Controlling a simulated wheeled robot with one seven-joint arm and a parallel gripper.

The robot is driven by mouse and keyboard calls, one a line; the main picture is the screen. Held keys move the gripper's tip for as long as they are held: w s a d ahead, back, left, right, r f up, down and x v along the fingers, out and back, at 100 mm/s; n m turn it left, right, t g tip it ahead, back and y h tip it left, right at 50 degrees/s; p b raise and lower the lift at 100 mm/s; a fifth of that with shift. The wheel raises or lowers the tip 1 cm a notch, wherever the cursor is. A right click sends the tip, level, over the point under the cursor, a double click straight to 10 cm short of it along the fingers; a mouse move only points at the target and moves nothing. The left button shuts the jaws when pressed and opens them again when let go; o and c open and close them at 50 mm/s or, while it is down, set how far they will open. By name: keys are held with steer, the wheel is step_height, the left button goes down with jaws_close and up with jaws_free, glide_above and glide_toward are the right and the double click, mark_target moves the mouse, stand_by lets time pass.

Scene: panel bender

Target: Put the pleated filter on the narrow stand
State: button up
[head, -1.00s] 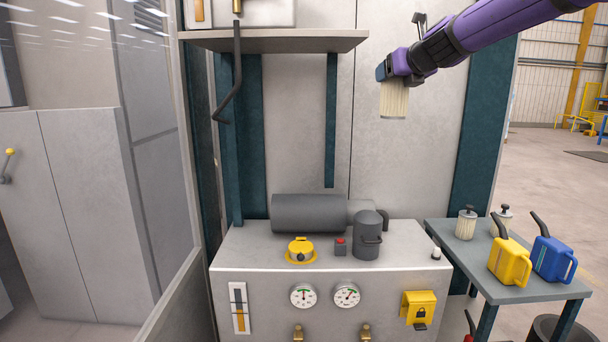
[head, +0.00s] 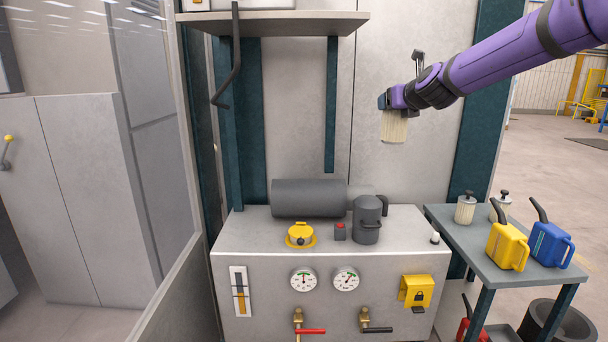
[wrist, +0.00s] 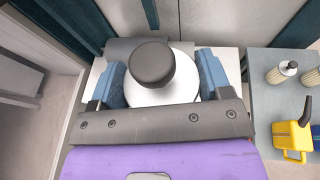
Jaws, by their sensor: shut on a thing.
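A cream pleated filter (head: 394,127) hangs from my gripper (head: 385,102), upright, in the air above the right part of the grey cabinet. In the wrist view my gripper (wrist: 161,88) has its blue fingers on either side of the filter's white top (wrist: 160,92) with its dark knob (wrist: 140,62). Two more pleated filters with dark knobs, one (head: 465,208) and another (head: 500,205), stand on the side table at the right. I cannot make out which surface is the narrow stand.
The grey cabinet (head: 230,250) carries a dark cylinder (head: 308,198), a dark canister (head: 367,220), a yellow cap (head: 300,235) and a red button box (head: 340,232). A yellow can (head: 507,248) and a blue can (head: 552,245) stand on the side table (head: 478,262). A shelf (head: 290,22) overhangs at upper left.

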steer(key=d+f+m+h, duration=0.1)
steer(key=d+f, duration=0.2)
steer(key=f, duration=1)
steer(key=d+f, duration=0.2)
steer(key=f, duration=1.1)
steer(key=s+f, duration=0.9)
steer(key=f, duration=0.3)
steer(key=s+d+f+m+h, duration=0.1)
steer(key=s+f, duration=0.8)
steer(key=f, duration=0.2)
steer(key=shift+f+h, duration=0.3)
steer(key=shift+f, duration=0.1)
steer(key=shift+d, duration=0.1)
